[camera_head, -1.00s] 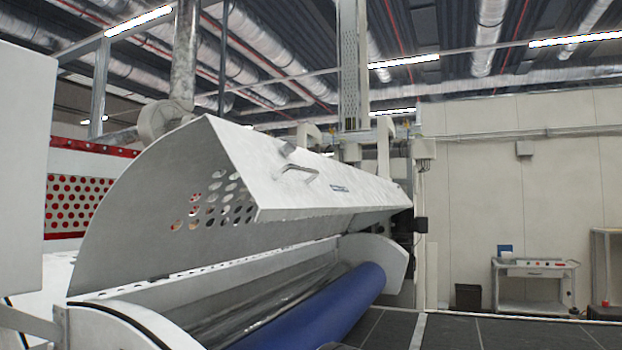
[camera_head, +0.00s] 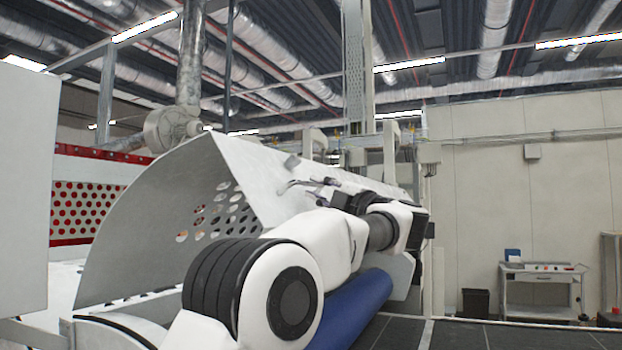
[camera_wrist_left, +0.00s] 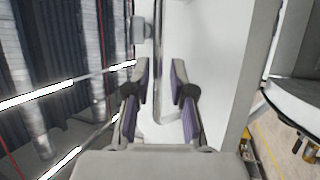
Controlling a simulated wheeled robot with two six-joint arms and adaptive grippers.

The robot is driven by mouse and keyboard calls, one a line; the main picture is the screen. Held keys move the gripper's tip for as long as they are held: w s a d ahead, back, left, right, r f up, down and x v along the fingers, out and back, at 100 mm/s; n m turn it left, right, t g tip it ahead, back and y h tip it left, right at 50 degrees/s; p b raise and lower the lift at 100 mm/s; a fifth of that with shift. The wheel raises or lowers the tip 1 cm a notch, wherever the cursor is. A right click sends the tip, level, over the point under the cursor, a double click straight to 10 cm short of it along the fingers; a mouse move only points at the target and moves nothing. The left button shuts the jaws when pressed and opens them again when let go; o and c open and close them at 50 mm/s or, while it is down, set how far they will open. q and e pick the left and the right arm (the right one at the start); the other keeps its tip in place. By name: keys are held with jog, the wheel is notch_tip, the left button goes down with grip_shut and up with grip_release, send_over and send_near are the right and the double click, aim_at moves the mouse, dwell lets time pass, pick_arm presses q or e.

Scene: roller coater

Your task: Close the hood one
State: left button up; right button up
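The hood (camera_head: 165,225) is a long white cover with a perforated, curved end plate. It stands raised above the blue roller (camera_head: 352,308). Its metal handle (camera_head: 292,184) is on the sloping front face, partly covered by my gripper. My left gripper (camera_head: 314,187) is at this handle, with my arm crossing in front of the hood. In the left wrist view, the handle (camera_wrist_left: 158,50) runs between the two purple-padded fingers of the gripper (camera_wrist_left: 160,82). The fingers are apart, with gaps beside the bar. The hood's white face (camera_wrist_left: 208,50) fills the middle right. My right gripper is not in view.
A grey-white panel (camera_head: 25,190) stands close at the left edge. Behind the hood are a red perforated guard (camera_head: 88,208) and a vertical pipe (camera_head: 190,60). A small cart (camera_head: 542,285) stands by the far right wall. Dark floor plates lie at the lower right.

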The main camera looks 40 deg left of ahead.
aim_at(310, 185)
pick_arm(q)
jog(key=x, duration=0.3)
jog(key=shift+s+p, duration=0.25)
jog(key=shift+p, duration=0.15)
jog(key=shift+s+a+r, duration=0.1)
jog(key=shift+s, duration=0.05)
jog(key=shift+d, duration=0.25)
grip_shut()
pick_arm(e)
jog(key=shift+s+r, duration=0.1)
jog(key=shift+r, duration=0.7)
